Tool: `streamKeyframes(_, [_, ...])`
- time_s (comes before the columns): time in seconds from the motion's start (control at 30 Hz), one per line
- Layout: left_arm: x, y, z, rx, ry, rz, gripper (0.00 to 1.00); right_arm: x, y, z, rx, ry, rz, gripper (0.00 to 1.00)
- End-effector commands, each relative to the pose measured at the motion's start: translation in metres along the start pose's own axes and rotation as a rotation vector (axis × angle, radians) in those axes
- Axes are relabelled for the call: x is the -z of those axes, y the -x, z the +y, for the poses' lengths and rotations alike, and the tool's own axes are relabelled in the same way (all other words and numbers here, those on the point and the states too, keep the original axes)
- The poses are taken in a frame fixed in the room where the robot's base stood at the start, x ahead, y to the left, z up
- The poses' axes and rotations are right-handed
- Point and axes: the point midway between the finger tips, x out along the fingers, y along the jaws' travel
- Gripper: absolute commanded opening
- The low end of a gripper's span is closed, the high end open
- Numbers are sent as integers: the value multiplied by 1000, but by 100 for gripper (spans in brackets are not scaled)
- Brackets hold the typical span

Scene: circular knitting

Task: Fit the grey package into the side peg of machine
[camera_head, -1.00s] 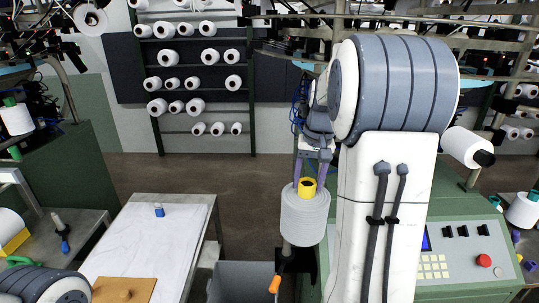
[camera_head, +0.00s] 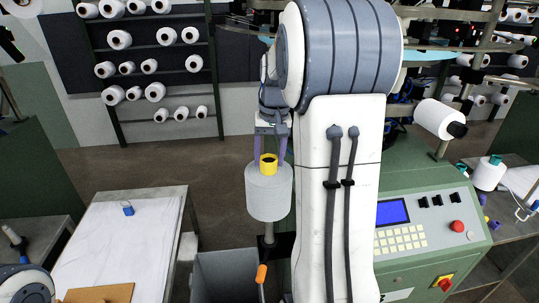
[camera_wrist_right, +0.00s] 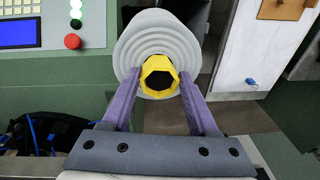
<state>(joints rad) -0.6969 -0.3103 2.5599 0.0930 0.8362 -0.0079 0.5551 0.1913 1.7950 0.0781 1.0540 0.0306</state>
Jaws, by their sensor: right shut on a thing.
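The grey package (camera_head: 268,192) is a thick ridged yarn cone with a yellow core (camera_head: 269,163), held about upright. My right gripper (camera_head: 270,152) is shut on the yellow core from above. In the right wrist view the purple fingers (camera_wrist_right: 158,82) flank the yellow ring, with the grey package (camera_wrist_right: 133,42) beyond. The green machine (camera_head: 430,252) with its control panel stands to the right, partly behind my arm. My left gripper is out of view.
A grey bin (camera_head: 224,277) is below left of the package, near an orange-handled tool (camera_head: 262,273). A white package (camera_head: 439,118) sits on the machine's right. A white table (camera_head: 125,235) holds a small blue object. A rack of white cones stands behind.

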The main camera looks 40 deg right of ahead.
Motion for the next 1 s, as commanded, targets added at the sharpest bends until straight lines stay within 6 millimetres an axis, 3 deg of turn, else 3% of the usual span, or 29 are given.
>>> streamKeyframes(0.5, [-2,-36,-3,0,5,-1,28,-4,-48,6,0,-3,1,7])
streamKeyframes(1.0, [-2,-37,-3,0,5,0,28,-5,-51,6,0,-3,1,7])
